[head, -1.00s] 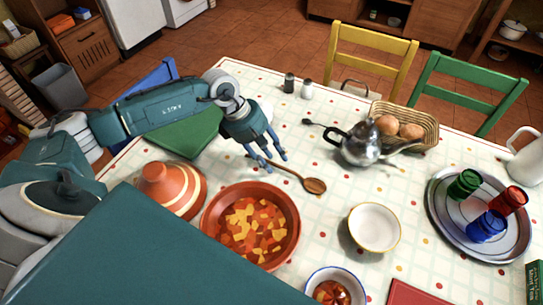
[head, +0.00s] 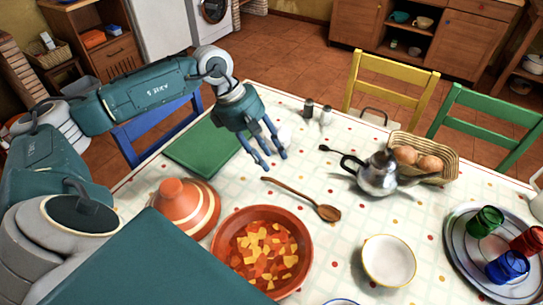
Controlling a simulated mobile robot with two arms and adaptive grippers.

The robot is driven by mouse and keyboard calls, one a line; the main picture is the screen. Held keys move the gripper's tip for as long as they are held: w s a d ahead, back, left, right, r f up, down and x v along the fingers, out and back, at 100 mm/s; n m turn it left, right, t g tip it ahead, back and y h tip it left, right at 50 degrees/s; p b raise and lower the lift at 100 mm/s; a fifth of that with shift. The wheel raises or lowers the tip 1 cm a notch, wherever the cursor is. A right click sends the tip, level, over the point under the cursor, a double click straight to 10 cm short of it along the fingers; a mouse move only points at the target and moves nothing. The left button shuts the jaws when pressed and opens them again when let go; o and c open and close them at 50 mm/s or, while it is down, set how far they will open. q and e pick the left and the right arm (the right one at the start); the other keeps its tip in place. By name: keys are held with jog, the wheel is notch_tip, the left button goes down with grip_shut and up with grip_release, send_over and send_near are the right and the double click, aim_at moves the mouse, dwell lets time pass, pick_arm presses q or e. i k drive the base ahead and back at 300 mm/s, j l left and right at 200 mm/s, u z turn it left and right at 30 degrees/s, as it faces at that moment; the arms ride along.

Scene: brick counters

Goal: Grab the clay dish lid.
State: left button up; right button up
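The clay dish lid (head: 187,208) is an orange-brown cone with pale bands and a round knob on top. It stands on the table at the left, beside the clay dish (head: 226,240) of red and yellow chopped food. My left gripper (head: 267,160) hangs above the table, up and to the right of the lid, near the green board. Its fingers point down, are spread apart and hold nothing. My teal body hides part of the table below the lid. My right gripper is not in view.
A green board (head: 203,150) lies behind the lid. A wooden spoon (head: 305,199) lies right of the gripper. A metal teapot (head: 378,174), bread basket (head: 424,157), white bowl (head: 389,260) and tray of cups (head: 462,262) stand further right.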

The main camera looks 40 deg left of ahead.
aim_at(192, 205)
jog(key=k, duration=2)
